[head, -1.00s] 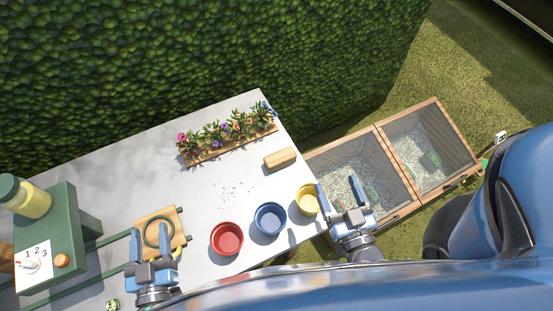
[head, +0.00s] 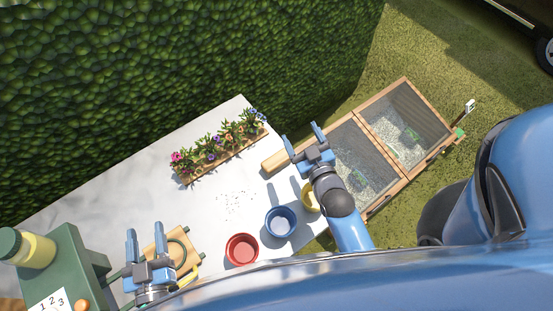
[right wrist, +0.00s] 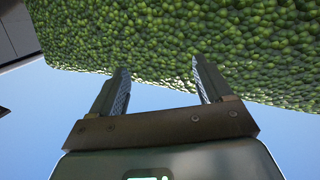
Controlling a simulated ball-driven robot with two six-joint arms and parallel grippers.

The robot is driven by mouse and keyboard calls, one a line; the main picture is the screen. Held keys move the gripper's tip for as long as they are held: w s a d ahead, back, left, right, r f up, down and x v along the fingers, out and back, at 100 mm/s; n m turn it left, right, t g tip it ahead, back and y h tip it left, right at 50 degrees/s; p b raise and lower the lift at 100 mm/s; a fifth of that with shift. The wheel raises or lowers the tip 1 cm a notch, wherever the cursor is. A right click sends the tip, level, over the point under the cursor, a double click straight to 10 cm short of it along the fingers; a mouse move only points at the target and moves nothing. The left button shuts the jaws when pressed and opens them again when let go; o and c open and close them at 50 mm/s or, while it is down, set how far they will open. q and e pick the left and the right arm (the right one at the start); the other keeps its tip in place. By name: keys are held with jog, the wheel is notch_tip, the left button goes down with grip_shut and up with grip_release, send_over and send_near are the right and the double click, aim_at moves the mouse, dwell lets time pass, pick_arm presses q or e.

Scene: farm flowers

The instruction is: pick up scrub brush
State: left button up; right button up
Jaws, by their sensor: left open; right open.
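The scrub brush shows as a tan wooden block (head: 275,162) at the table's right edge, behind the bowls; its bristles cannot be seen. My right gripper (head: 301,133) is open and empty, just right of the block and apart from it, partly over the crates. In the right wrist view my open right gripper (right wrist: 160,78) has only hedge and sky before it. My left gripper (head: 145,231) is open and empty at the table's front left, beside a wooden board with a green ring (head: 177,252).
A flower planter (head: 222,157) stands left of the block. Red (head: 242,248), blue (head: 281,221) and partly hidden yellow (head: 308,197) bowls line the front right. A green stand with a jar (head: 33,250) is at left. The table's middle is mostly clear, with scattered dark specks.

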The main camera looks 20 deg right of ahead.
jog(key=w+a+f+n+g+p, duration=0.15)
jog(key=w+n+g, duration=0.25)
jog(key=w, duration=0.6)
jog(key=n+g, duration=1.3)
jog(key=n, duration=0.2)
send_near(277, 159)
jog(key=shift+w+y+p, duration=0.3)
jog(key=shift+w+p, duration=0.15)
jog(key=shift+w, duration=0.35)
jog(key=shift+s+f, duration=0.25)
jog(key=shift+f, duration=0.05)
notch_tip(277, 159, down, 2)
jog(key=shift+s+a+f+g+b, duration=0.1)
jog(key=shift+a+g+b, duration=0.15)
jog(key=shift+b, duration=0.25)
jog(key=shift+f, duration=0.4)
jog(key=shift+f+p, duration=0.3)
jog(key=shift+f, duration=0.6)
jog(key=shift+s+f+p, duration=0.25)
jog(key=shift+f+p, duration=0.05)
jog(key=shift+f, duration=0.25)
jog(key=f, duration=0.3)
jog(key=shift+s+a+f+p, duration=0.1)
jog(key=shift+s+p, duration=0.15)
jog(key=shift+p, duration=0.1)
jog(key=shift+f, duration=0.45)
jog(key=c, duration=1.2)
